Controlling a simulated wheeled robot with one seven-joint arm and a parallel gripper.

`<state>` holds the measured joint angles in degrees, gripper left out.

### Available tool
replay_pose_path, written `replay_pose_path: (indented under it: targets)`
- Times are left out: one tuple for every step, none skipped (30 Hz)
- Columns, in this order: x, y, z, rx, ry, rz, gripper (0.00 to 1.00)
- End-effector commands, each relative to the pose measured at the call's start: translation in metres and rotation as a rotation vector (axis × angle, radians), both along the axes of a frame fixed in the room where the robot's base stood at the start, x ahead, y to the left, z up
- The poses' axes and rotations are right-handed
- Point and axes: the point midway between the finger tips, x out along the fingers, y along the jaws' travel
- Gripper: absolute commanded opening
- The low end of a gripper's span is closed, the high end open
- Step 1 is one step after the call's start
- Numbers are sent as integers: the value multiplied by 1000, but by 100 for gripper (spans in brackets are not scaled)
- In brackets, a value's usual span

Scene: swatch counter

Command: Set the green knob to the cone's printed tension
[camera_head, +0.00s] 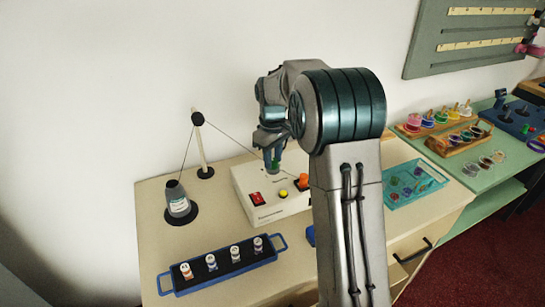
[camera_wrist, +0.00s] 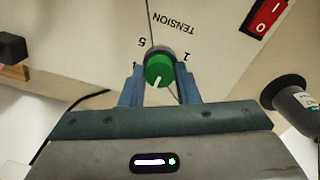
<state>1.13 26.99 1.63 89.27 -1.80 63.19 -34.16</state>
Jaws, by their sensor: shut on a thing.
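The green knob (camera_wrist: 159,70) sits on the face of the white box (camera_head: 249,190) under the upside-down word TENSION, with a 5 and other marks around it. Its white pointer line points down and slightly left in the wrist view. My gripper (camera_wrist: 160,76) is shut on the knob, one finger on each side. In the head view my gripper (camera_head: 272,160) reaches down to the box, and the green knob (camera_head: 273,169) shows just below it. The dark cone (camera_head: 177,199) stands left of the box; its white label is too small to read. The cone (camera_wrist: 298,102) also shows at right in the wrist view.
The box carries a red switch (camera_head: 257,198), a yellow button (camera_head: 283,193) and an orange knob (camera_head: 303,180). A thread runs over a post (camera_head: 202,150). A blue-edged rack (camera_head: 281,239) of several spools lies in front.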

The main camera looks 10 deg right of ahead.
Motion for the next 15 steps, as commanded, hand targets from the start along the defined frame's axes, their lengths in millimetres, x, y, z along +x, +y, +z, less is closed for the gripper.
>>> replay_pose_path:
  targets:
    - [0, 0, 1, 0, 0, -20, 6]
    - [0, 1, 1, 0, -1, -36, 6]
    - [0, 0, 1, 0, 0, -60, 6]
    - [0, 0, 1, 0, 0, -80, 6]
    - [0, 0, 1, 0, -1, -101, 6]
    - [0, 0, 2, 0, 0, -132, 6]
    - [0, 0, 2, 0, -1, -157, 6]
    - [0, 0, 2, 1, -1, -183, 6]
    - [0, 1, 2, 0, -1, -218, 6]
    - [0, 1, 2, 1, -1, -246, 6]
    - [1, 1, 2, 0, -1, -273, 6]
    - [1, 1, 2, 0, -2, -312, 6]
    - [1, 1, 2, 0, -2, -341, 6]
    - [1, 1, 2, 0, -2, -369, 6]
    - [1, 1, 2, 0, -2, -407, 6]
